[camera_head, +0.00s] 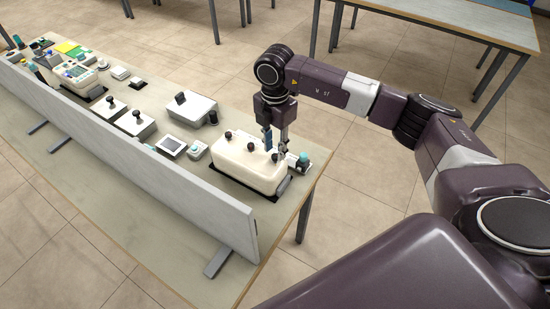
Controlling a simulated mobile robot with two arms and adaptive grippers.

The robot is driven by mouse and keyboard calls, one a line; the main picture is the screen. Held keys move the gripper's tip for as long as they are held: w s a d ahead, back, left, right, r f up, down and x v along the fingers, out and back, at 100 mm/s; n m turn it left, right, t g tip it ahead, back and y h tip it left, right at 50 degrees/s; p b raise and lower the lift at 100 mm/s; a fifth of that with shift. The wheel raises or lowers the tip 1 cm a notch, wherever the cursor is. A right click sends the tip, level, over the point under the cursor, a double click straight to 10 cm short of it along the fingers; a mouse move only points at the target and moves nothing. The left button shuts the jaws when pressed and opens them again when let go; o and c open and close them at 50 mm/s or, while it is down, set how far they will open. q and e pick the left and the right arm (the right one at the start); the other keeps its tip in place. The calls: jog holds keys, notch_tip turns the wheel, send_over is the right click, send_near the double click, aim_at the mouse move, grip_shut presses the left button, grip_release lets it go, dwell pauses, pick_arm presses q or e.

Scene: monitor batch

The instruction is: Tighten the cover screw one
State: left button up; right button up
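A cream-white box (243,172) with rounded edges lies on a dark base near the right end of the table. Several small black knob-like screws stand on its cover, one at the back left (228,134) and one nearer the front (250,147). My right gripper (276,154) points down over the right part of the cover. Its fingertips are down by a dark knob there, with a narrow gap between them. Whether they touch or grip this knob is too small to tell. My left gripper is out of view.
A low grey panel (150,172) runs along the table's near side. Left of the box are a small screen device (172,146), a white case (191,108) and several other devices. A teal-topped item (303,160) stands close to the right of the gripper.

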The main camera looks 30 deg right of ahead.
jog(key=shift+f+n, duration=0.1)
jog(key=shift+n, duration=0.7)
jog(key=shift+f+b, duration=1)
jog(key=shift+f, duration=0.2)
